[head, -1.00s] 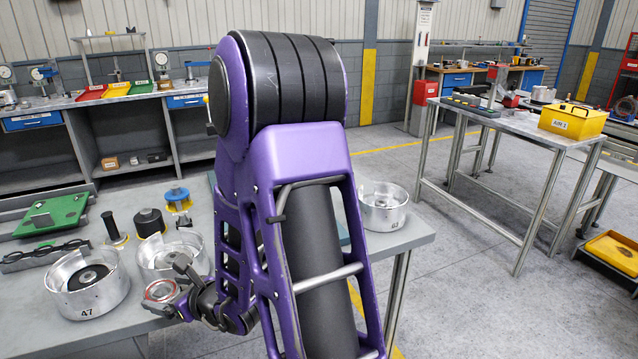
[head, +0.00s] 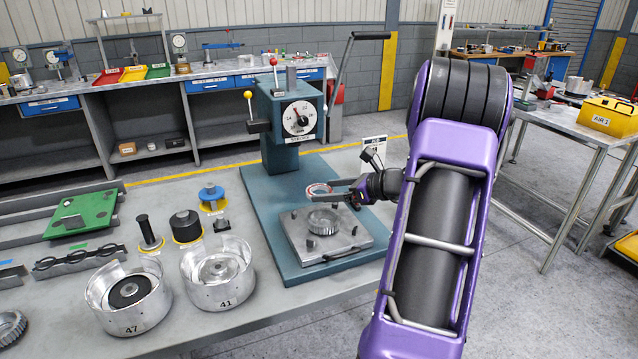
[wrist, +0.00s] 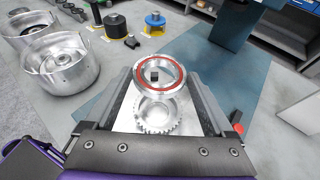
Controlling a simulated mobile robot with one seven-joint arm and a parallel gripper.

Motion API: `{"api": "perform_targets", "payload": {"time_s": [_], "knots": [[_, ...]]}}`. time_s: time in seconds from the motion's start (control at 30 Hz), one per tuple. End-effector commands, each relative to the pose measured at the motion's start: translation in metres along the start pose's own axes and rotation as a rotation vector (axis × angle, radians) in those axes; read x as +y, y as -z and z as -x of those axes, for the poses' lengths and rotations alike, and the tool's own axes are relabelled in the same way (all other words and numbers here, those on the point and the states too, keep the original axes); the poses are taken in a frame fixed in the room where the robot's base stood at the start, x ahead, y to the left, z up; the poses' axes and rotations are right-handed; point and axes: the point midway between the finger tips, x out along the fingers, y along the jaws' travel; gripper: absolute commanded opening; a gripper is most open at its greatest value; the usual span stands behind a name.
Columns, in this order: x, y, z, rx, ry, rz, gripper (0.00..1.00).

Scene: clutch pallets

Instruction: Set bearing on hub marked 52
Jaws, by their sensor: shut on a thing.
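My gripper (head: 330,190) is shut on the bearing (head: 314,188), a silver ring with a red band. It holds the bearing flat above a toothed silver part (head: 323,222) on the press's fixture plate. In the wrist view the bearing (wrist: 137,76) sits between the fingers, and the toothed part (wrist: 158,112) shows beneath it, apart in height as seen from the head. Two silver drum-shaped hubs stand at the left, marked 47 (head: 129,318) and 41 (head: 225,292). I read no 52 anywhere; my arm hides the right end of the table.
The teal press (head: 290,112), with a dial and levers, stands behind my gripper. Its fixture plate (head: 350,245) lies on a teal base. A black-handled tool (head: 148,235), a black cylinder (head: 186,227) and a blue-topped piece (head: 211,195) stand left of it.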

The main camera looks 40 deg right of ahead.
Motion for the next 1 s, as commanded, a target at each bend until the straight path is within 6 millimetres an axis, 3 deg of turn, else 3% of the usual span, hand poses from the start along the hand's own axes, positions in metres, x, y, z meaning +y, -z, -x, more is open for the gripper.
{"api": "perform_targets", "payload": {"time_s": [0.17,1.0], "knots": [[-0.006,0.005,0.007,-0.003,-0.001,0.000,0.20],[-0.005,0.066,-0.020,-0.003,-0.001,0.002,0.20]]}}
